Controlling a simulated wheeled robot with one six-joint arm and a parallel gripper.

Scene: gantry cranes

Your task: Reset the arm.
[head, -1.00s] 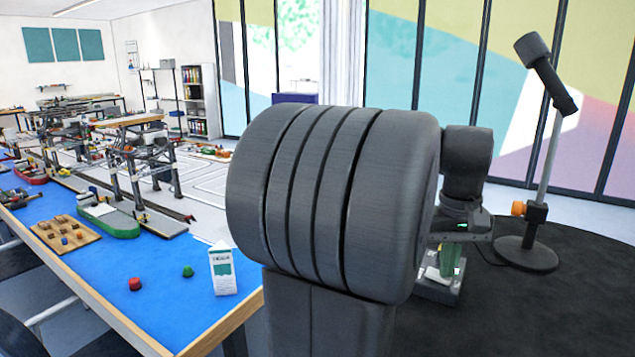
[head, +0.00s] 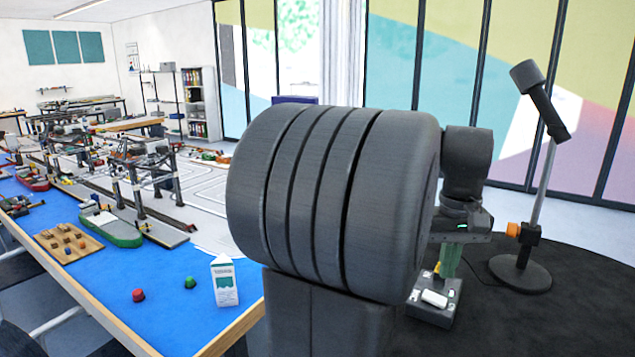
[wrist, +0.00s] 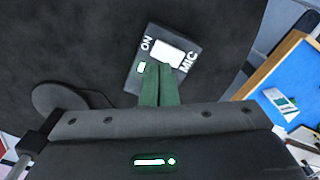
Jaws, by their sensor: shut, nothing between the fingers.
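My gripper (wrist: 157,72) shows in the wrist view with its green fingers together and nothing between them. In the wrist view its tips overlap the lower part of a dark box (wrist: 184,48) marked ON and MIC, with a white rocker and a small lit green light. I cannot tell whether the tips touch it. My large arm joint hides part of the view.
A microphone stand (head: 520,272) stands right of the box.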

